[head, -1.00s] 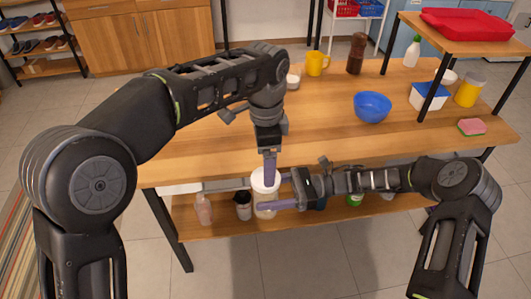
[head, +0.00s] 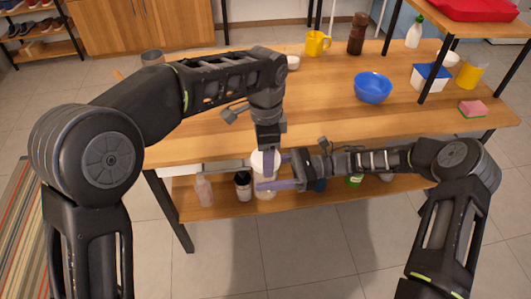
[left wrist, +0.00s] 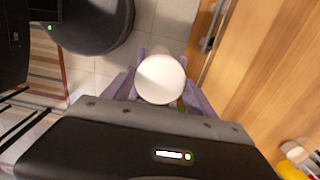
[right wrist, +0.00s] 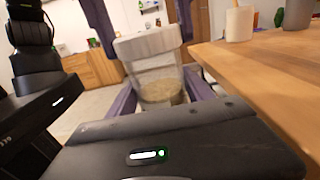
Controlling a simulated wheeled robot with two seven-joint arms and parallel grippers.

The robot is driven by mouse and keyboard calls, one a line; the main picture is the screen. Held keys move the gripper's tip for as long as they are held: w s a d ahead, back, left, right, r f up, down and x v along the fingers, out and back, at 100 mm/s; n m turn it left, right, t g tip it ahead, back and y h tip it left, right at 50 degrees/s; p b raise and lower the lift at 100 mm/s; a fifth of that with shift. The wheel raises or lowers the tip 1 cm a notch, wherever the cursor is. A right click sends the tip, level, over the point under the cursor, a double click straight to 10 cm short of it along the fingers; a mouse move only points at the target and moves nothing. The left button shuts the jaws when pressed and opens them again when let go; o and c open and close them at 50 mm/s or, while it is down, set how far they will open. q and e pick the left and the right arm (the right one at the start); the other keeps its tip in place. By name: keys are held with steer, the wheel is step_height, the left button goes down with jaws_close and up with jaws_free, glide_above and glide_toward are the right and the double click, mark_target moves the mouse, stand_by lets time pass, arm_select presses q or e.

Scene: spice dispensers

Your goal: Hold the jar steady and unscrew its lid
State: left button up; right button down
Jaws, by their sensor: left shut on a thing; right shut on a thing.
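The jar has a round white lid (head: 259,163) and a clear body (right wrist: 155,76) with light brown contents low inside. It is held upright in front of the table's front edge. My left gripper (head: 268,163) points down from above and is shut on the lid. The left wrist view shows the lid (left wrist: 160,78) between its purple fingers. My right gripper (head: 272,174) comes in from the right and is shut around the jar body. Fingers partly hide the jar in the head view. Whether the lid is loose cannot be told.
The wooden table (head: 310,110) bears a blue bowl (head: 373,88), a yellow mug (head: 317,43), a brown pepper mill (head: 357,33) and a sponge (head: 474,109). Bottles, including a pinkish one (head: 204,190), stand on its lower shelf. The floor in front is clear.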

arm_select(q)
steer(key=c, duration=0.9)
steer(key=n, duration=0.9)
steer(key=shift+n, duration=0.4)
steer(key=shift+r, duration=0.25)
steer(key=shift+r, duration=0.9)
steer(key=shift+r, duration=2.05)
